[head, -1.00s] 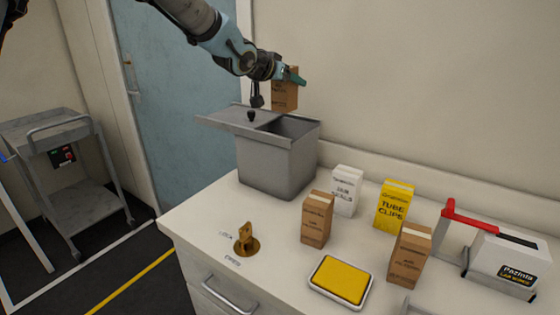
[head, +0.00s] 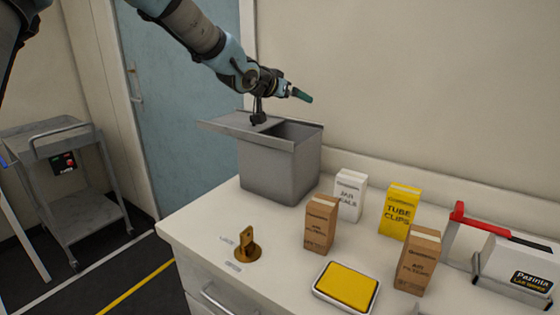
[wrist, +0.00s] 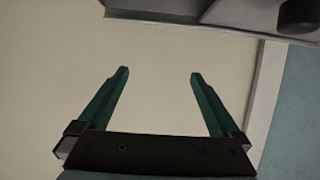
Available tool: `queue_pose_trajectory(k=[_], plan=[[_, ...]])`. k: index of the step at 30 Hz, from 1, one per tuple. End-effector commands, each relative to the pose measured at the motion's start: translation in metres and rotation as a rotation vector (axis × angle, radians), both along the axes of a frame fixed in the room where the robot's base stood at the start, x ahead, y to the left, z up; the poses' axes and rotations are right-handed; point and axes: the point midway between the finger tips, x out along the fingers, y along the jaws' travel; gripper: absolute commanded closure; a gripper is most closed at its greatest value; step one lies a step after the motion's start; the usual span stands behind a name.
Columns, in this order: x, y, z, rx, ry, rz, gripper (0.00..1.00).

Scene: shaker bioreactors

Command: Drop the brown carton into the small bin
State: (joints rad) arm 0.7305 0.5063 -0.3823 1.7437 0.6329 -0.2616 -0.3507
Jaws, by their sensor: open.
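My gripper (head: 302,95) is above the small grey bin (head: 278,172) in the head view. In the wrist view my gripper (wrist: 158,75) is open, with nothing between its two green fingers. The bin's lid (head: 240,122) is slid to the left, leaving the right part of the opening uncovered. The brown carton that was at my gripper is out of sight, and the bin's inside is too dark and steep to see into. Two other brown cartons stand on the counter, one nearer the bin (head: 320,225) and one to the right (head: 416,262).
A white carton (head: 348,196), a yellow carton (head: 399,210), a yellow pad in a tray (head: 346,287) and a brass piece (head: 247,246) stand on the counter (head: 205,225). A white device with a red lever (head: 515,265) is at right. A grey cart (head: 70,180) stands left.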

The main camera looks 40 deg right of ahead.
Motion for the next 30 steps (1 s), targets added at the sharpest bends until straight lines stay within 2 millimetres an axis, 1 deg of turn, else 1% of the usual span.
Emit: queue_pose_trajectory(k=[5,8,11,18,21,25,30], plan=[[0.0,0.001,0.0,0.001,0.001,0.0,0.0],[-0.001,0.007,0.003,-0.001,-0.001,0.001,0.0],[-0.003,0.021,0.008,0.0,-0.002,0.002,0.0],[-0.014,0.064,0.028,0.001,-0.003,0.004,0.0],[-0.019,0.078,0.034,0.0,-0.003,0.002,0.0],[-0.022,0.091,0.04,0.001,-0.002,0.002,0.0],[-0.025,0.097,0.041,0.0,0.0,0.0,0.0]])
